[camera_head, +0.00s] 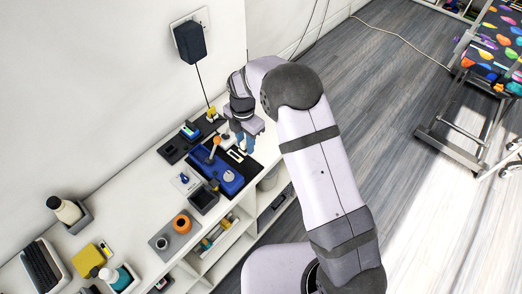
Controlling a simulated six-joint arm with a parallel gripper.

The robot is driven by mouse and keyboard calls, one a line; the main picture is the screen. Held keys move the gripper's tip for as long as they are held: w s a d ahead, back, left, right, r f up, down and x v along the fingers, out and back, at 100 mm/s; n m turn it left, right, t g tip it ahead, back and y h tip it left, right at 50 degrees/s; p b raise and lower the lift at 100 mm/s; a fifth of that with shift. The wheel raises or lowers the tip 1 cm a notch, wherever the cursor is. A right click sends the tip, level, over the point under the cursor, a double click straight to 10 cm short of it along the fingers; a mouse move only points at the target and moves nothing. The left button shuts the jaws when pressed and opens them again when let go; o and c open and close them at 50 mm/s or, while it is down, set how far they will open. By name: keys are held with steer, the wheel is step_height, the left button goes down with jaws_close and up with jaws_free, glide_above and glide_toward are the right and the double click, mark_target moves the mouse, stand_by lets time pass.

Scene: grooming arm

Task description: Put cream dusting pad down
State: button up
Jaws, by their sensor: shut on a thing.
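My gripper (243,146) reaches down over the right end of the white counter (135,195), its blue fingers low over a dark tray area. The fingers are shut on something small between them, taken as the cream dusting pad. The pad is mostly hidden by the fingers and too small to make out clearly. I cannot tell whether it touches the surface below. A dark holder with white markings (236,156) lies right beside the fingertips.
A blue tray (226,188) with small items stands just left of my gripper. An orange-topped tool (215,143) stands upright close by. The counter's front edge drops to open shelves.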

steer(key=shift+m, duration=0.4)
steer(key=w+d+f+b, duration=0.2)
steer(key=f+b, duration=0.1)
steer(key=shift+w+d, duration=0.1)
steer(key=shift+d, duration=0.2)
steer(key=b, duration=0.3)
glide_above(265, 145)
steer(key=a, duration=0.2)
steer(key=shift+w+d+r+m, duration=0.15)
steer(key=shift+w+m, duration=0.15)
steer(key=shift+m, duration=0.1)
steer(key=shift+d+r+n+b, duration=0.55)
steer(key=shift+d+r+n, duration=0.4)
steer(key=shift+r, duration=2.15)
steer(key=shift+s+a+f+p, duration=0.15)
steer(key=shift+f+p, duration=0.35)
steer(key=shift+f, duration=2.05)
steer(key=shift+s+d+f+p, duration=0.15)
steer(key=shift+f+p, duration=0.35)
steer(key=shift+f, duration=2)
steer(key=shift+a+f, duration=0.1)
steer(key=shift+f, duration=0.05)
steer(key=o, duration=1)
